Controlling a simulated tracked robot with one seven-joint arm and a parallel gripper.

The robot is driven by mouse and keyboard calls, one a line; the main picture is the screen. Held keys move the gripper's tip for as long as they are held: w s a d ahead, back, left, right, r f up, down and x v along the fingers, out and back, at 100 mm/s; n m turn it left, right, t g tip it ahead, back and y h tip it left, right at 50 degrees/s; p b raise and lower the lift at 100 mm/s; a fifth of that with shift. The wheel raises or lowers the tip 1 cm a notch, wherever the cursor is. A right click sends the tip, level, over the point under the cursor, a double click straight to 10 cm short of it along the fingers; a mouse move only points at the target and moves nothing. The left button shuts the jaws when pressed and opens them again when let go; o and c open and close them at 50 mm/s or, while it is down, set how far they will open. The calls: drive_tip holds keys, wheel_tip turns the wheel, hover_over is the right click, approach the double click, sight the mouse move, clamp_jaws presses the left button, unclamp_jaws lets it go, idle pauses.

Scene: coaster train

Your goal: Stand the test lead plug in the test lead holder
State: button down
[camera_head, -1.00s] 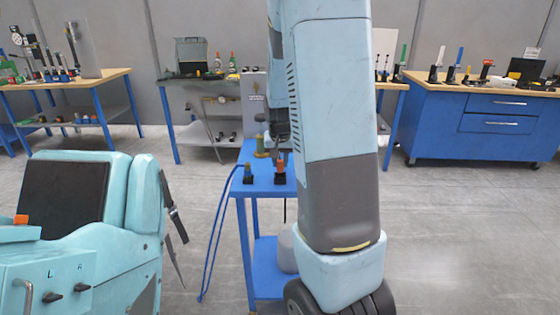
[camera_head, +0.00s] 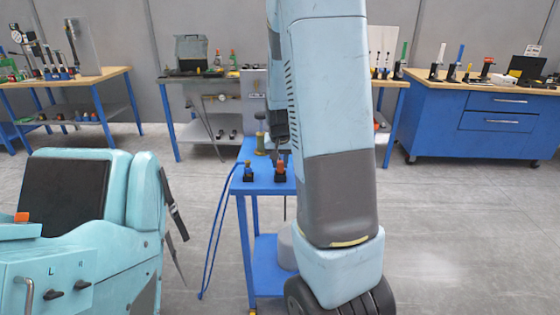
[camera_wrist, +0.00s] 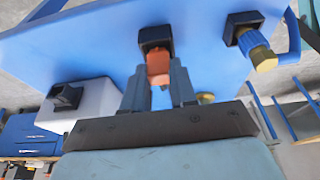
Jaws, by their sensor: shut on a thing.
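The orange plug (camera_wrist: 158,68), which I take as the test lead plug, is between the fingers of my gripper (camera_wrist: 160,85) in the wrist view. Its end is at the square black holder (camera_wrist: 155,38) on the blue table; I cannot tell how deep it sits. In the head view the orange plug (camera_head: 281,164) appears upright at its black holder (camera_head: 280,177), with my gripper (camera_head: 280,148) just above, partly hidden by my arm. A dark lead hangs below the table there.
A blue-and-brass plug (camera_wrist: 255,48) stands in a second black holder (camera_wrist: 243,22) beside it, with a blue cable (camera_head: 215,235) hanging off the blue table (camera_head: 243,188). A white box (camera_wrist: 100,105) with a black part is on the other side. Benches line the wall.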

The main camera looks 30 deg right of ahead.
drive_tip(key=shift+f, duration=0.35)
idle(0.3)
drive_tip(key=c, duration=0.8)
unclamp_jaws()
drive_tip(key=v, duration=1.3)
drive_tip(key=shift+r, duration=0.35)
drive_tip(key=shift+s, duration=0.1)
drive_tip(key=s+a+r+n+t, duration=0.1)
drive_tip(key=s+a+r+n, duration=0.1)
drive_tip(key=s+a, duration=0.3)
drive_tip(key=s+a+r+n+y, duration=0.1)
drive_tip(key=s+a+r, duration=0.3)
drive_tip(key=s, duration=0.5)
drive_tip(key=s+a+r+n+t, duration=0.1)
drive_tip(key=s+a+r+n, duration=0.2)
drive_tip(key=s+a, duration=0.4)
drive_tip(key=shift+s+a+r+t+y, duration=0.1)
drive_tip(key=shift+s+a+t+y, duration=0.1)
drive_tip(key=shift+s+t+y, duration=0.15)
